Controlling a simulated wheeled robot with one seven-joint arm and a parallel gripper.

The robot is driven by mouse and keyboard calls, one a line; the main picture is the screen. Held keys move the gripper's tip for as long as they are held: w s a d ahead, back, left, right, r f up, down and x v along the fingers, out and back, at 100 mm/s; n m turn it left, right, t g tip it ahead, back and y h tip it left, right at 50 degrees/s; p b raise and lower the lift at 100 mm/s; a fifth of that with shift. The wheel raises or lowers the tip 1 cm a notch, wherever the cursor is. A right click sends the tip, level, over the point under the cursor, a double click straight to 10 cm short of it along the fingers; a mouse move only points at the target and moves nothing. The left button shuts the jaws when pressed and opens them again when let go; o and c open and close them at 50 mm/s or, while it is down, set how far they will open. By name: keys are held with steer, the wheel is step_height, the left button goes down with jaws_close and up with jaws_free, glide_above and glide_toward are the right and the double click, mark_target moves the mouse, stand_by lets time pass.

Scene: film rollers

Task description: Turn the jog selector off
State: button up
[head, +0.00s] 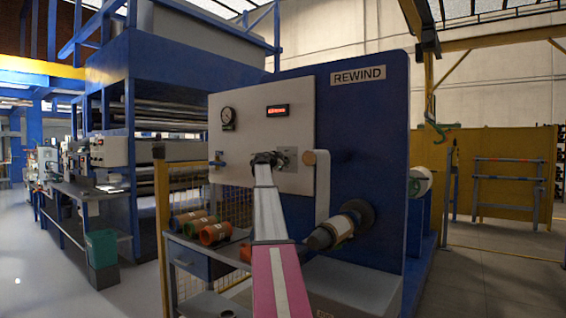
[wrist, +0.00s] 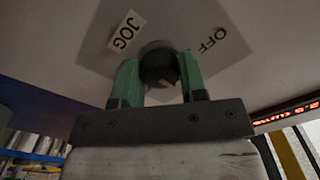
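The jog selector is a dark round knob (wrist: 158,65) on a grey square plate, with a JOG label (wrist: 127,31) on its left and an OFF label (wrist: 211,41) on its right in the wrist view. My gripper (wrist: 160,72) has its two green fingers on either side of the knob, and they appear to be shut on it. The knob's pointer direction cannot be made out clearly. In the head view my gripper (head: 268,158) reaches the plate (head: 287,159) on the light panel, and my arm and gripper hide the knob.
The light panel (head: 250,105) carries a gauge (head: 227,114) and a red display (head: 277,111). A roller with a tan end (head: 309,158) and a pale web is just right of the plate. Orange-ended rolls (head: 214,233) lie below left, and a wound core (head: 341,227) sticks out below right.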

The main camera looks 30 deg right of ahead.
steer(key=shift+c, duration=0.3)
steer(key=n, duration=1.1)
steer(key=shift+s+n, duration=0.1)
steer(key=shift+n, duration=0.3)
stand_by(0.5)
steer(key=o, duration=0.9)
steer(key=v, duration=1.1)
